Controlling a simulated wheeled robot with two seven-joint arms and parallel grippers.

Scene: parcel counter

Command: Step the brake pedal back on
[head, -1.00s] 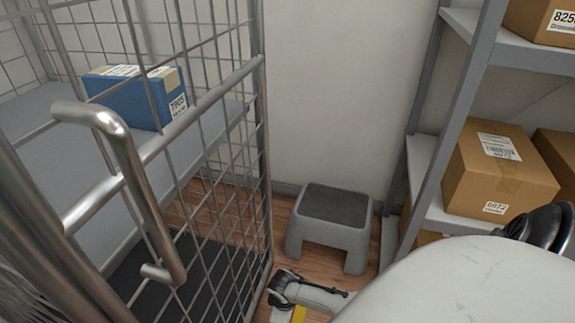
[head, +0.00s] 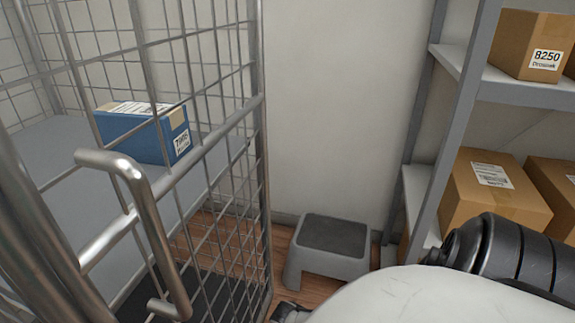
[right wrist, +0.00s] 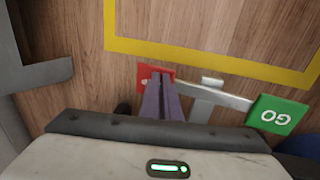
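The pedal is not seen in the head view. The cage trolley (head: 262,170) stands at the left there. My left gripper is not in view.
A blue parcel (head: 135,137) lies on the trolley's shelf. A grey step stool (head: 328,262) stands by the back wall. Shelving (head: 452,130) with cardboard boxes (head: 490,192) is at the right. A yellow line (right wrist: 215,62) marks the wooden floor.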

